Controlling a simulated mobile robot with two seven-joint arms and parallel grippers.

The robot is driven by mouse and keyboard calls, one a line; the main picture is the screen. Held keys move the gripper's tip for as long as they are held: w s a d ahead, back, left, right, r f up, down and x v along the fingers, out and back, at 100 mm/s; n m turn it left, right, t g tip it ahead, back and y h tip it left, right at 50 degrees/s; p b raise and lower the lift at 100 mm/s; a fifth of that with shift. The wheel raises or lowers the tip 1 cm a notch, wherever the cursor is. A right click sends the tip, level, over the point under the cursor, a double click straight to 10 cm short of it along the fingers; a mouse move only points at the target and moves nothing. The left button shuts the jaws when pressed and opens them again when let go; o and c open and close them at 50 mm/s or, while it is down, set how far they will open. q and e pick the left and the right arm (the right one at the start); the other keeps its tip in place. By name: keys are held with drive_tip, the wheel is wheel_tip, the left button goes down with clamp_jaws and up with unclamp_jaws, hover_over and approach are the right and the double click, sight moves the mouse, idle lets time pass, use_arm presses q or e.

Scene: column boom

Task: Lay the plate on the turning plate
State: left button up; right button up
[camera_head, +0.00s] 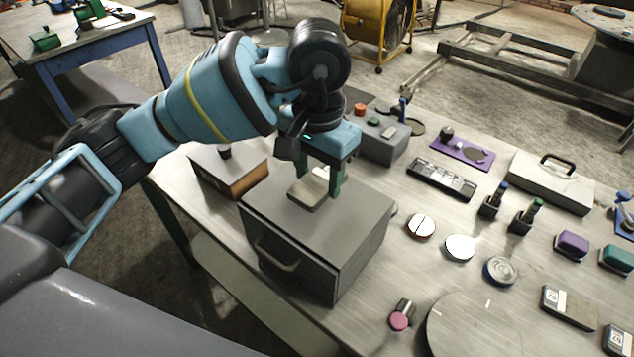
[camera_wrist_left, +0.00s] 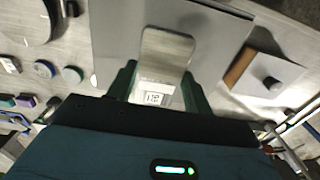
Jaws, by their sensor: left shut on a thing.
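The plate (camera_head: 308,194) is a small pale grey slab with a white label at one end. My left gripper (camera_head: 320,181) is shut on it by the label end, over the top of a grey box with a drawer handle. I cannot tell if the plate touches the box top. In the left wrist view the plate (camera_wrist_left: 166,50) sticks out from between the green fingers. The turning plate (camera_head: 472,328) is a large round grey disc with a white mark, low on the bench and partly cut off; it also shows in the left wrist view (camera_wrist_left: 22,20). My right gripper is out of view.
A pink-ended knob (camera_head: 399,322), round discs (camera_head: 460,247) and another labelled slab (camera_head: 568,308) lie around the turning plate. An orange-sided box (camera_head: 228,172) is to the left.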

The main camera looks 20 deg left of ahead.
sight(318, 178)
use_arm(q)
drive_tip(key=shift+w+a+r, duration=0.1)
drive_tip(key=shift+w, duration=0.1)
drive_tip(key=shift+w+f, duration=0.15)
drive_tip(key=shift+f, duration=0.2)
wheel_tip(318, 178, down, 3)
drive_tip(key=shift+a+r+p, duration=0.1)
drive_tip(key=shift+r+p, duration=0.1)
drive_tip(key=shift+p, duration=0.2)
drive_tip(key=shift+f, duration=0.15)
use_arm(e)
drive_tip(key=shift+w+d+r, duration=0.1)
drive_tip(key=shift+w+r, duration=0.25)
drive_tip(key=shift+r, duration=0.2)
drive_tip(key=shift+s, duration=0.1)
use_arm(q)
drive_tip(key=shift+f, duration=0.2)
drive_tip(key=o, duration=1.4)
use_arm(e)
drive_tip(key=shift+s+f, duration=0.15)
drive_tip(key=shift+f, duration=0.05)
use_arm(q)
drive_tip(key=shift+o, duration=0.2)
